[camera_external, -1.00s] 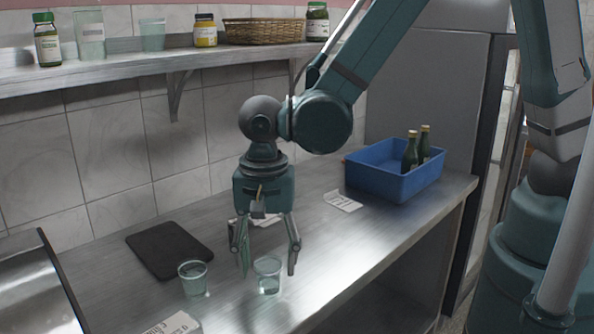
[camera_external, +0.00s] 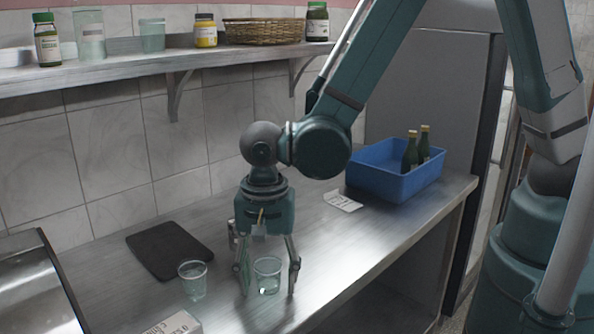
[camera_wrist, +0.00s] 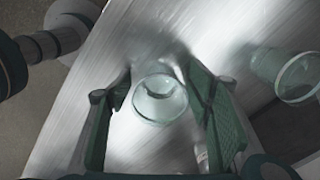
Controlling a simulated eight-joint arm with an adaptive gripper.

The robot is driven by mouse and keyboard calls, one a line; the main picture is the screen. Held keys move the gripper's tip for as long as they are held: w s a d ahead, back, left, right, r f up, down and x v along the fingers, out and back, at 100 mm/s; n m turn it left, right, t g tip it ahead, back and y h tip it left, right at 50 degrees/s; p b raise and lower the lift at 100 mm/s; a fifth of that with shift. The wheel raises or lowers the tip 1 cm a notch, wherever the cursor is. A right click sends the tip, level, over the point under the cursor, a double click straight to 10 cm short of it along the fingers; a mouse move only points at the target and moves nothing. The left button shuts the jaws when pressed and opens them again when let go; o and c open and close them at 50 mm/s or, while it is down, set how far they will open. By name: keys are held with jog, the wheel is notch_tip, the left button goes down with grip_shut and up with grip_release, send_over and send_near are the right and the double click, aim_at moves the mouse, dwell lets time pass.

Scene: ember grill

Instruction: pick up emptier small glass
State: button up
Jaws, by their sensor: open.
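Two small clear glasses stand upright on the steel counter. The right glass (camera_external: 267,275) is between the two fingers of my gripper (camera_external: 268,288), which is open and lowered around it. In the wrist view this glass (camera_wrist: 160,98) sits between the green finger pads (camera_wrist: 158,92), with gaps on both sides. The left glass (camera_external: 193,281) stands apart, to the left of my gripper; in the wrist view it shows at the right edge (camera_wrist: 290,75). I cannot clearly tell how full each glass is.
The counter (camera_external: 330,250) has free room to the right. A dark board (camera_external: 168,250) lies behind the left glass. A blue crate (camera_external: 395,172) with two bottles stands at the far right. Papers (camera_external: 342,201) lie flat. A wall shelf (camera_external: 150,68) holds jars, glasses and a basket.

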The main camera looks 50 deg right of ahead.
jog(key=c, duration=1.1)
jog(key=shift+r, duration=0.35)
jog(key=shift+r, duration=4.55)
jog(key=shift+r, duration=0.1)
